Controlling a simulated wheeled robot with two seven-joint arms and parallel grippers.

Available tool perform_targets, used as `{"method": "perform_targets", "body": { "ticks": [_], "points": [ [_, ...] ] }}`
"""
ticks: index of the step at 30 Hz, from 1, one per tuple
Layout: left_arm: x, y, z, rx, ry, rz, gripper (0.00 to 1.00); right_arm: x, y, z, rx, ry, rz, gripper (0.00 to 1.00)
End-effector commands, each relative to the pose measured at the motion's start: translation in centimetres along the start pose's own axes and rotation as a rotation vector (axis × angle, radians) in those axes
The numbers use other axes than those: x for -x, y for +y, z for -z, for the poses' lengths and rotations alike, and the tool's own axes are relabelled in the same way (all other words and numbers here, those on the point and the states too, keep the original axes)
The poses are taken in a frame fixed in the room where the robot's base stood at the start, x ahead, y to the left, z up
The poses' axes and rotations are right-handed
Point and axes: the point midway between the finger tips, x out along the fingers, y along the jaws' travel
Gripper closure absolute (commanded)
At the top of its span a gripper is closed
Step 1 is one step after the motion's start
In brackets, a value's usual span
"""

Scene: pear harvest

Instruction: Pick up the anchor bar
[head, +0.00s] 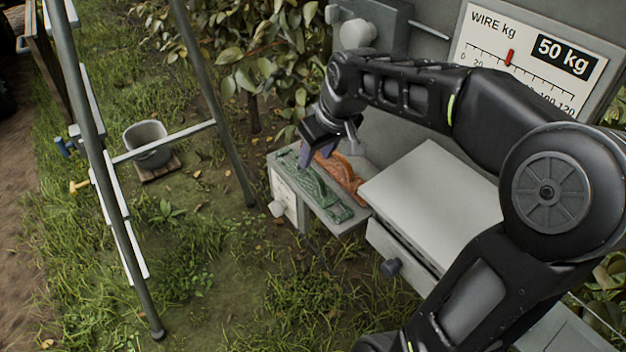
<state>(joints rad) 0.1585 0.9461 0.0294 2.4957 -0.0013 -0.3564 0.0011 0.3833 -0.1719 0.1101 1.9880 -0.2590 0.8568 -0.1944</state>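Two long tools with raised handles lie side by side on a small grey shelf (350,224), a green one (318,190) in front and an orange one (346,178) behind. I cannot tell for certain which of them, if either, is the anchor bar. My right gripper (316,154) points down over the far-left end of these two tools. Its two purplish fingers look apart, with nothing clearly held between them. The gripper hides part of the tools' far ends, and contact with them cannot be made out. My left gripper is out of view.
A wire gauge board (535,60) rises behind. A tripod ladder (100,180) and grey bucket (147,143) stand left. Leafy branches hang behind the gripper. Grass in front is open.

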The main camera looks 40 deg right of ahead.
Motion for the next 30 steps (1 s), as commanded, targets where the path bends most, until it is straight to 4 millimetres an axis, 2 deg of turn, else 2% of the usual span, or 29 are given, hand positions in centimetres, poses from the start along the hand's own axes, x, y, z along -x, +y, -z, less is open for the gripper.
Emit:
{"method": "perform_targets", "body": {
  "ticks": [5,16,25,30],
  "points": [
    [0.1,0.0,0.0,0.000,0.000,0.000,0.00,-1.8,-0.1,0.0,0.001,-0.001,0.002,0.61],
    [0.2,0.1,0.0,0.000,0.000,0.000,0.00,-2.3,0.0,-0.1,0.000,-0.003,0.002,0.61],
    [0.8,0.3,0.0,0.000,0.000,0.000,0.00,-6.3,0.3,-0.3,0.000,-0.005,0.003,0.61],
    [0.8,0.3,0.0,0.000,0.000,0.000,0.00,-7.1,0.3,-0.2,0.002,-0.001,0.001,0.61]
  ]
}}
